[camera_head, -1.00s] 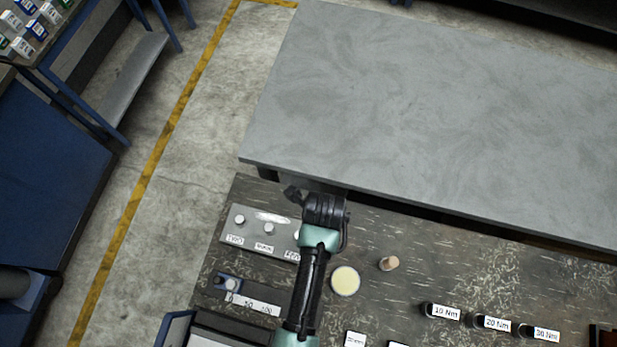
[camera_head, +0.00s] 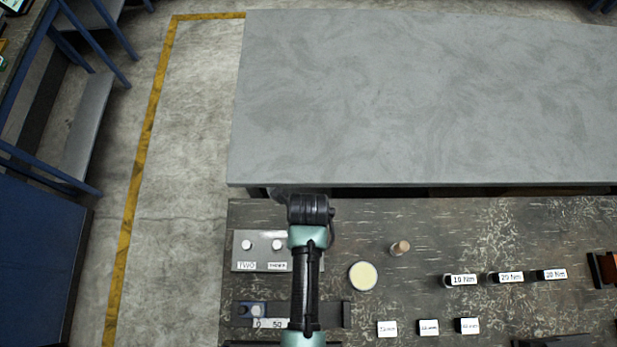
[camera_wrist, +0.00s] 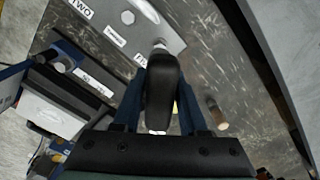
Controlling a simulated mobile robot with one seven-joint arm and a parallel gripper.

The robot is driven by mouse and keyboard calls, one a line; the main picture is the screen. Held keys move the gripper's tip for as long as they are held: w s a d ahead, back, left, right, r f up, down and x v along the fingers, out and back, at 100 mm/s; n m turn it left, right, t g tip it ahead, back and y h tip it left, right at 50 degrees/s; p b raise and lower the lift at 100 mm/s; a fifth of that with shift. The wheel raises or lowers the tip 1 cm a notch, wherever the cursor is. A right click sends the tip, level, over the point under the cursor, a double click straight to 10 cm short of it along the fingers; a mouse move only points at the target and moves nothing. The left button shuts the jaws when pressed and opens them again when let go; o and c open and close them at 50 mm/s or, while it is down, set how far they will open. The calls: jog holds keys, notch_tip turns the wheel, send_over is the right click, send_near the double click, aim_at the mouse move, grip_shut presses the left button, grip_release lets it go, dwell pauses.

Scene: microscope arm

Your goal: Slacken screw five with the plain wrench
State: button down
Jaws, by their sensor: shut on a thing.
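My gripper (camera_wrist: 159,88) is shut on a black-handled tool (camera_wrist: 160,92), seen in the wrist view. I take it to be the plain wrench; its far end is at or just above a pale screw (camera_wrist: 160,45). I cannot tell if it is seated. The grey screw plate (camera_wrist: 168,33) has white labels. In the head view my arm covers the plate's (camera_head: 262,263) right part, and the gripper and tool are hidden.
A round cream-topped item (camera_head: 363,276) and a wooden peg (camera_head: 400,248) stand right of my arm. Torque-labelled black pieces (camera_head: 460,281) are farther right. A slotted dark block with a scale (camera_head: 270,322) lies in front. A large grey table (camera_head: 420,100) stands behind.

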jog(key=shift+f+b, duration=1.95)
jog(key=shift+f, duration=0.55)
jog(key=shift+f+b, duration=0.7)
jog(key=shift+f, duration=0.85)
jog(key=shift+r+n+p, duration=0.1)
jog(key=shift+n+p, duration=0.3)
jog(key=shift+n, duration=1.6)
jog(key=shift+n+p, duration=0.4)
jog(key=shift+n, duration=1.6)
